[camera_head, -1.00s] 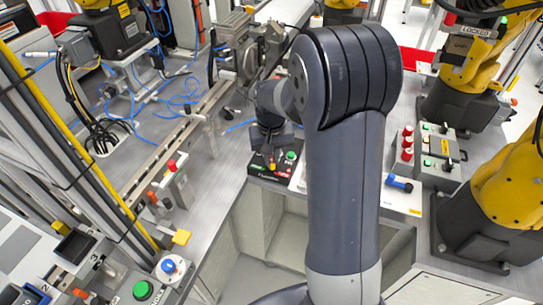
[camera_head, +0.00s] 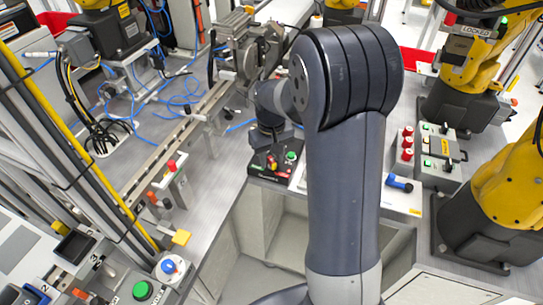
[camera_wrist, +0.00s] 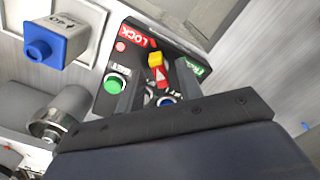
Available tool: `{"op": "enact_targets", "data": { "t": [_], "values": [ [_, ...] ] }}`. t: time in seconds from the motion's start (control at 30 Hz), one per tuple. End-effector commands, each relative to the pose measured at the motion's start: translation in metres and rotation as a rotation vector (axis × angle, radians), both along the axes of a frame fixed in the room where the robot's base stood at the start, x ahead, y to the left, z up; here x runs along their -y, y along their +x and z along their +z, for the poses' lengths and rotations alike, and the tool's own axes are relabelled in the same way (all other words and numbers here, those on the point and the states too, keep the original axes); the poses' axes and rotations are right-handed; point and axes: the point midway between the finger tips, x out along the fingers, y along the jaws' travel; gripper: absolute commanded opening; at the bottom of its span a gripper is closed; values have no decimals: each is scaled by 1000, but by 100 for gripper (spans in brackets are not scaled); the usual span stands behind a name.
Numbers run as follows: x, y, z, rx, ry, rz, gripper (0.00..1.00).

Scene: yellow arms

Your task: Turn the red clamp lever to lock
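The red clamp lever (camera_wrist: 161,77) with its yellow tip (camera_wrist: 155,59) stands on a black panel (camera_wrist: 128,68) in the wrist view. A red LOCK label (camera_wrist: 137,37) lies up-left of it and a green label (camera_wrist: 197,67) to its right. My gripper (camera_wrist: 158,80) is open, its dark fingers apart on either side of the lever in the picture. Whether they touch it I cannot tell. In the head view the panel (camera_head: 266,174) and lever (camera_head: 271,164) show just below my gripper (camera_head: 267,143), whose fingertips are hard to make out there.
A green button (camera_wrist: 117,84) and a partly hidden blue button (camera_wrist: 165,101) sit on the panel. A blue-ended block (camera_wrist: 45,45) and a metal cylinder (camera_wrist: 60,115) stand to the left. A rail (camera_head: 180,130) and yellow arms (camera_head: 508,185) flank the bench.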

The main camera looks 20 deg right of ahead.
Motion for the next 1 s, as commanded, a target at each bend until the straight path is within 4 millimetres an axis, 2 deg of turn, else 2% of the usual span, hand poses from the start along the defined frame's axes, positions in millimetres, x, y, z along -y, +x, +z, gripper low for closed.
{"op": "enact_targets", "data": {
  "t": [0.23, 0.33, 0.7, 0.83, 1.0],
  "values": [
    [0, 0, 1, 0, 0, -1, 35],
    [0, 1, 10, 3, 1, -1, 35],
    [0, 1, 80, 5, 0, -1, 35],
    [0, 1, 98, 3, 0, 0, 35],
    [0, 0, 107, 0, 0, 0, 35]
  ]
}}
